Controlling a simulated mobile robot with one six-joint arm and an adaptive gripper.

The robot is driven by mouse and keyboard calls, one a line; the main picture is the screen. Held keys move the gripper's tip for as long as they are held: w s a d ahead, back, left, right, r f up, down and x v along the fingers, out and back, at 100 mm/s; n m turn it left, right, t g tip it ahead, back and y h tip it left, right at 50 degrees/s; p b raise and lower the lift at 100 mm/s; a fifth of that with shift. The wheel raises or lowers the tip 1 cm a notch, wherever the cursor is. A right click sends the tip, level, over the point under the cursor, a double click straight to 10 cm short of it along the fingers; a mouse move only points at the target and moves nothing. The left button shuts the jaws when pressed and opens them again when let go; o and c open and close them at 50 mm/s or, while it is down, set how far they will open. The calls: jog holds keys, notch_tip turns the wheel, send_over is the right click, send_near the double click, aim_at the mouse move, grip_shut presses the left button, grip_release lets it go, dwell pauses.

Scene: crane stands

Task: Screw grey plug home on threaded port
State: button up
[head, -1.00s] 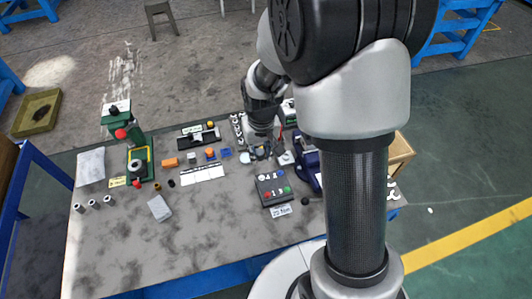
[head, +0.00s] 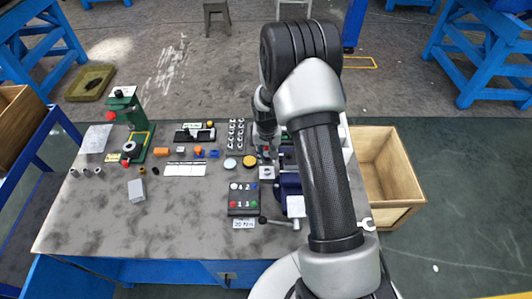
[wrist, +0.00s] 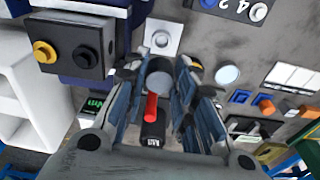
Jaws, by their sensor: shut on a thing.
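A grey round plug (wrist: 158,72) sits between my fingertips in the wrist view. My gripper (wrist: 160,80) is shut on it, with its outer end facing away from the palm. In the head view my gripper (head: 265,142) is small and partly hidden by my arm, above the back right of the table. A white square plate with a round grey centre (wrist: 162,38) lies beyond the plug. I cannot tell which is the threaded port.
A blue vise (head: 288,185) stands right of the button panel (head: 243,198). A green press (head: 130,140) is at the table's left. A wooden crate (head: 385,180) stands off the right edge.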

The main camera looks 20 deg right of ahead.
jog(key=b, duration=0.5)
send_over(267, 171)
jog(key=shift+s+a+f, duration=0.1)
jog(key=shift+s+f, duration=0.1)
jog(key=shift+f, duration=1.25)
jog(key=shift+s+a+f, duration=0.1)
jog(key=shift+s+f, duration=0.1)
jog(key=shift+f, duration=1.25)
jog(key=shift+f+b, duration=0.4)
jog(key=shift+f, duration=0.45)
jog(key=m+b, duration=0.2)
jog(key=m, duration=0.1)
jog(key=shift+w+f, duration=0.1)
jog(key=shift+f, duration=0.05)
jog(key=shift+m+b, duration=0.4)
jog(key=shift+m, duration=0.7)
jog(key=shift+h, duration=0.3)
